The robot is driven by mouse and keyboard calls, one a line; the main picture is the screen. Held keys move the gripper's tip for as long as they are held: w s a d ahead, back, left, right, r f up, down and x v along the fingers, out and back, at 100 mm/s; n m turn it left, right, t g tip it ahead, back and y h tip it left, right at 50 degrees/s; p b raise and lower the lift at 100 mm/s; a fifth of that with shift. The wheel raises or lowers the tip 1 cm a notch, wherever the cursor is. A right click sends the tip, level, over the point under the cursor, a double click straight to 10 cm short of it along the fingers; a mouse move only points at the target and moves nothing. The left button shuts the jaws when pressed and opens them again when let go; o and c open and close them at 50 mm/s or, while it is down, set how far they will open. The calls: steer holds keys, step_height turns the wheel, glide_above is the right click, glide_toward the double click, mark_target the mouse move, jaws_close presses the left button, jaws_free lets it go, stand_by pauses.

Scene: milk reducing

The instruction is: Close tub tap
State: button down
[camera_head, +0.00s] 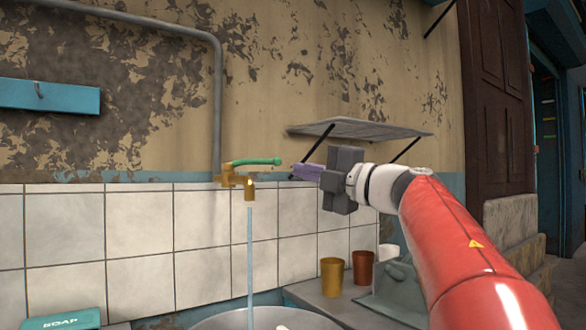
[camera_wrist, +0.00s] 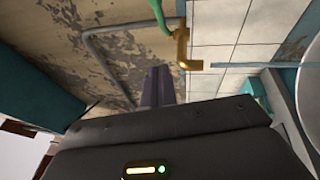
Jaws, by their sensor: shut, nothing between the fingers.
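The brass tub tap (camera_head: 249,189) sticks out from the tiled wall in the head view, with water running down from its spout. Its green lever handle (camera_head: 253,161) points to the right above the spout. The tap also shows at the top of the wrist view (camera_wrist: 182,55). A round metal tub (camera_head: 265,318) stands below the stream, only partly in view. My gripper (camera_head: 293,172) is shut and empty, with its purple fingers pointing left. In the picture its tips are just right of the lever's end, with a small gap.
A wall shelf (camera_head: 360,129) hangs behind and above my gripper. A yellow cup (camera_head: 331,277) and a brown cup (camera_head: 363,267) stand on a ledge below my arm. A teal soap box (camera_head: 62,320) is at bottom left. A pipe (camera_head: 217,100) runs down to the tap.

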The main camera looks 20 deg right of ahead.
steer(key=p, duration=0.3)
glide_toward(256, 161)
steer(key=shift+n+g, duration=0.3)
steer(key=x, duration=0.5)
steer(key=shift+s+a+r, duration=0.15)
steer(key=shift+s+a, duration=0.1)
steer(key=shift+a, duration=0.1)
steer(key=shift+w+r, duration=0.1)
steer(key=shift+w, duration=0.5)
steer(key=shift+d, duration=0.2)
